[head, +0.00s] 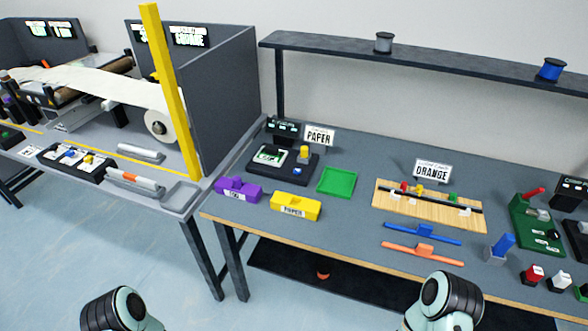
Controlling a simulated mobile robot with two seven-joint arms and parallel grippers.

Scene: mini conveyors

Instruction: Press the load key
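No key with a readable "load" label shows, and I cannot tell which key it is. A black panel (76,163) with small blue, yellow and white controls sits on the front of the grey machine at left. A dark device (283,168) with a light screen, a yellow knob and a blue button stands on the table by the sign "PAPER". A dark green unit (537,228) with a red lever and several black keys stands at the right. Only parts of my two arms show at the bottom edge; neither gripper is in view.
A yellow post (171,95) and a grey partition (222,95) rise between machine and table. Purple (238,190) and yellow (296,206) blocks, a green tray (337,181), a wooden board (390,207) and blue (410,232) and orange (408,250) bars lie on the table.

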